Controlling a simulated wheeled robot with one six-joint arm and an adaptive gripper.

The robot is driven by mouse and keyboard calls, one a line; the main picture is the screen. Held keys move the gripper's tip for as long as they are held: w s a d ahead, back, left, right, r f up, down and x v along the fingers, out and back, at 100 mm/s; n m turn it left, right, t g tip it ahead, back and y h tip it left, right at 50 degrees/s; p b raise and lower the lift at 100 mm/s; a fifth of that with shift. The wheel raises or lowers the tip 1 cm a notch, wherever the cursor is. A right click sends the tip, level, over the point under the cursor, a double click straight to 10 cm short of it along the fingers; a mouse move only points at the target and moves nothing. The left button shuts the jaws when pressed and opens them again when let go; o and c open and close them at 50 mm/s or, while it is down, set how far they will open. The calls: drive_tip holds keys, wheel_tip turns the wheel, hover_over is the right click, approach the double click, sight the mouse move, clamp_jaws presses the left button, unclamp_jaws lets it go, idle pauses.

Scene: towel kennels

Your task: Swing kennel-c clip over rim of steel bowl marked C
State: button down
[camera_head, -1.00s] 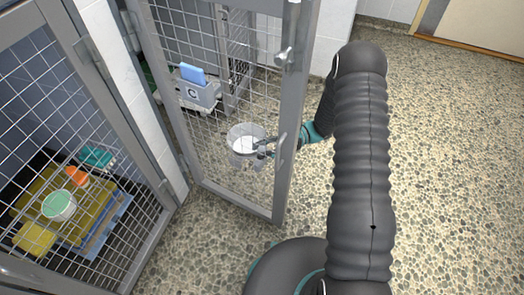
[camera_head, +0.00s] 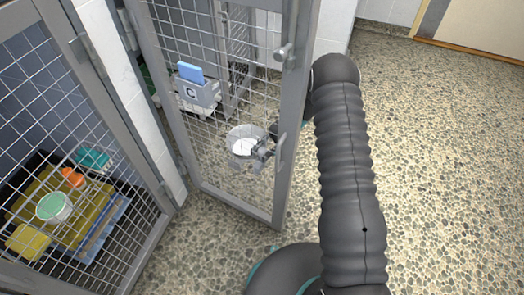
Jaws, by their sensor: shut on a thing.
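The steel bowl (camera_head: 243,133) sits low behind the mesh door of kennel C, with a pale patch inside it. My gripper (camera_head: 263,152) is at the bowl's right rim, seen partly through the mesh and beside the door's edge frame. It is shut on a small part there that looks like the clip; the clip is too small and too covered to make out apart from the fingers. I cannot tell whether it lies over the rim. No mark shows on the bowl itself.
The mesh door (camera_head: 238,204) stands between my camera and the bowl. A grey holder (camera_head: 203,92) marked C carries a blue card (camera_head: 191,72). The speckled floor at right is clear.

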drive_tip(key=c, duration=1.1)
unclamp_jaws()
